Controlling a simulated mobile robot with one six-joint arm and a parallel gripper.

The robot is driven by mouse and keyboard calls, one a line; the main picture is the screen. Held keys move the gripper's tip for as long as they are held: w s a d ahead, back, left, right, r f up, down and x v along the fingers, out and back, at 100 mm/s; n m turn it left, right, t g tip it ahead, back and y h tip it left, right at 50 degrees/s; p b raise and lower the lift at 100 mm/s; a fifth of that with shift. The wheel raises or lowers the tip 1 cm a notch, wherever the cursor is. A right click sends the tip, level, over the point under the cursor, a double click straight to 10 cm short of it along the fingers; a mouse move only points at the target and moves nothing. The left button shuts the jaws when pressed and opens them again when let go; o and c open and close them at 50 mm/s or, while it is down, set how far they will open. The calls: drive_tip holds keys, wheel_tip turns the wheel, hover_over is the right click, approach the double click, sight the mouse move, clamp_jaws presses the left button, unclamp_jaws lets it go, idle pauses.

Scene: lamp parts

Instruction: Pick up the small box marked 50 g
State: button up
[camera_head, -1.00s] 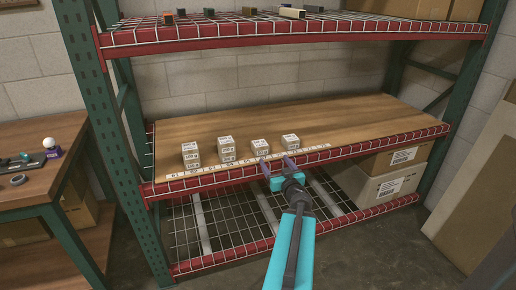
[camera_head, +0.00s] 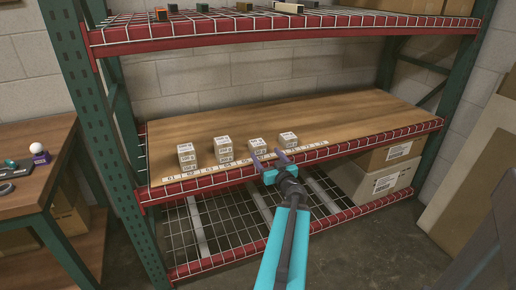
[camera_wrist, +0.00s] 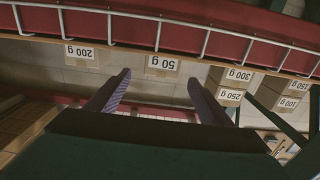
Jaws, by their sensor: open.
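The small box marked 50 g (camera_wrist: 162,64) shows in the wrist view just beyond the fingertips, roughly centred between them; its print is upside down there. In the head view it appears to be the third box from the left (camera_head: 257,147), on the wooden middle shelf, though its print is too small to read. My gripper (camera_head: 269,158) is at the shelf's front edge, in front of that box. In the wrist view my gripper (camera_wrist: 158,79) is open and empty, its fingers apart and not visibly touching the box.
A 200 g box (camera_wrist: 80,53) stands beside it. On the other side are a stacked 300 g box (camera_wrist: 238,74) and 250 g box (camera_wrist: 230,96), then another stack. A red front beam (camera_head: 330,151) edges the shelf. The wood behind the boxes is clear.

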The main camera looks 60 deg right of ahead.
sight(255, 140)
drive_tip(key=b+x, duration=0.1)
drive_tip(key=x, duration=0.6)
drive_tip(key=shift+w+d, duration=0.15)
drive_tip(key=shift+d, duration=0.1)
drive_tip(key=shift+w+d, duration=0.1)
drive_tip(key=shift+w, duration=0.1)
drive_tip(key=shift+w, duration=0.15)
drive_tip(key=shift+b+x, duration=0.55)
drive_tip(key=shift+x, duration=1.95)
drive_tip(key=shift+w+r, duration=0.1)
drive_tip(key=shift+r, duration=0.05)
drive_tip(key=c, duration=1.1)
drive_tip(key=shift+r, duration=0.15)
